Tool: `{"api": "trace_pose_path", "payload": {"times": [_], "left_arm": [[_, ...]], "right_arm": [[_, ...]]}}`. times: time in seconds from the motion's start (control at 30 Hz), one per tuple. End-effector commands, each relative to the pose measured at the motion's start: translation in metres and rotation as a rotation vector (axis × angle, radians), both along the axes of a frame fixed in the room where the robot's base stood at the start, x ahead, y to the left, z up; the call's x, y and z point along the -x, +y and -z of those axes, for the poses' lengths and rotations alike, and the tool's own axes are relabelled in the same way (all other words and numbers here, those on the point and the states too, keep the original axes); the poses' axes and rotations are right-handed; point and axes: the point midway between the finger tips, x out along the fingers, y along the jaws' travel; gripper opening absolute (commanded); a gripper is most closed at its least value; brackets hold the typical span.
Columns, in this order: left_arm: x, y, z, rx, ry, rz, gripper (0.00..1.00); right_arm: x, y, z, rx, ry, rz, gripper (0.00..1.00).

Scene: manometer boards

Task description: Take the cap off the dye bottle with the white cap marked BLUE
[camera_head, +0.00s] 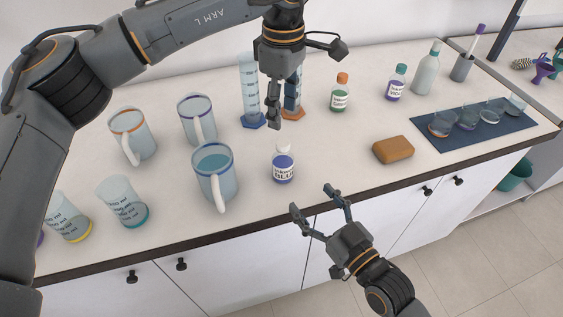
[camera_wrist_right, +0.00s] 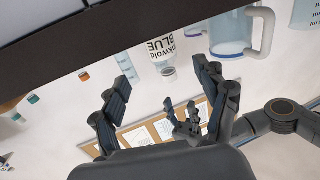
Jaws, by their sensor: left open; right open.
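The dye bottle marked BLUE (camera_head: 283,168) stands upright near the counter's front edge, its white cap (camera_head: 283,147) on top. In the right wrist view the bottle (camera_wrist_right: 157,45) appears upside down, with its white cap (camera_wrist_right: 168,72) pointing down. My left gripper (camera_head: 274,118) is open and hangs just above and slightly left of the cap; its fingers are seen nearly edge-on. It also shows in the right wrist view (camera_wrist_right: 187,112). My right gripper (camera_head: 315,199) is open and empty, in front of the counter edge, lower right of the bottle, its fingers pointing towards it.
A water-filled mug (camera_head: 213,178) stands left of the bottle. Graduated cylinders (camera_head: 250,92) stand behind. A green bottle (camera_head: 340,94), a purple bottle (camera_head: 396,84) and a brown sponge (camera_head: 393,150) are to the right. A blue mat (camera_head: 505,135) holds glass dishes.

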Motion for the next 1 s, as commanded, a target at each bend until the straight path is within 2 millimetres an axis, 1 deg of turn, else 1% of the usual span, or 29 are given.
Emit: {"api": "trace_pose_path", "payload": {"times": [0.4, 0.6, 0.8, 1.0], "left_arm": [[0.001, -0.001, 0.001, 0.005, 0.003, 0.001, 0.49], [0.001, -0.001, 0.001, 0.005, 0.003, 0.001, 0.49], [0.001, -0.001, 0.001, 0.006, 0.003, 0.001, 0.49], [0.001, -0.002, 0.001, 0.006, 0.003, 0.001, 0.49]], "right_arm": [[-0.067, 0.044, -0.002, -0.003, -0.001, -0.001, 0.74], [-0.093, 0.060, -0.001, -0.002, 0.000, -0.001, 0.74], [-0.105, 0.069, -0.001, 0.000, 0.001, -0.001, 0.74], [-0.106, 0.070, 0.000, 0.000, 0.001, -0.001, 0.74]]}}
